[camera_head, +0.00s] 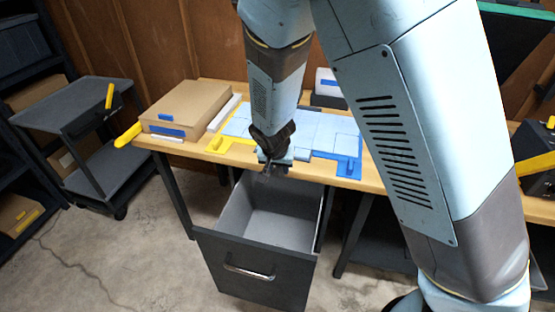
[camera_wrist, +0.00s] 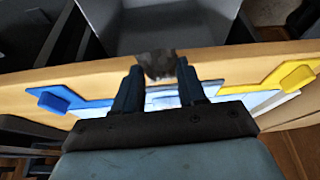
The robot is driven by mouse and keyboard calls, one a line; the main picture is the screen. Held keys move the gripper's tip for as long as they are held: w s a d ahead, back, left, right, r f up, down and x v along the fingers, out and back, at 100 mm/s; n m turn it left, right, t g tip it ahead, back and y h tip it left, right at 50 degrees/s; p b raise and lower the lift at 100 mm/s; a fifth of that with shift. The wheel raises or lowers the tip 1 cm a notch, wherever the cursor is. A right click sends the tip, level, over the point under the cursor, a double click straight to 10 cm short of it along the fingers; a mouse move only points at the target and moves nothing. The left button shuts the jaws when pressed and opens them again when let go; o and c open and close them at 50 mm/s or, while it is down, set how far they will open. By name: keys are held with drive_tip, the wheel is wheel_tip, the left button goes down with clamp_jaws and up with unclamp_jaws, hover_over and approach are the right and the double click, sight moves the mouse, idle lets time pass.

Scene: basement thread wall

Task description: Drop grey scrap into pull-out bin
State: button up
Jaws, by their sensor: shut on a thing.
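The pull-out bin (camera_head: 254,275) is a dark-fronted drawer with a metal handle and a light grey inside, pulled open below the front edge of the workbench. Its inside looks empty from the head view. My gripper (camera_head: 272,168) is over the bench's front edge, above the back of the bin. In the wrist view my gripper (camera_wrist: 158,77) is shut on a small, rough grey scrap (camera_wrist: 157,63), held between its fingertips. The bin (camera_wrist: 160,28) shows beyond the scrap there. In the head view the scrap is too small and dark to tell from the fingers.
The wooden workbench (camera_head: 374,182) carries light blue panels (camera_head: 310,131) with yellow and blue corner pieces, and a cardboard box (camera_head: 187,107) at its left. A grey cart (camera_head: 90,100) stands at the left. The concrete floor (camera_head: 130,262) left of the bin is clear.

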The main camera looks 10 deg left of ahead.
drive_tip(key=shift+f, duration=0.65)
drive_tip(key=o, duration=1.1)
drive_tip(key=v, duration=1.4)
drive_tip(key=shift+f, duration=0.1)
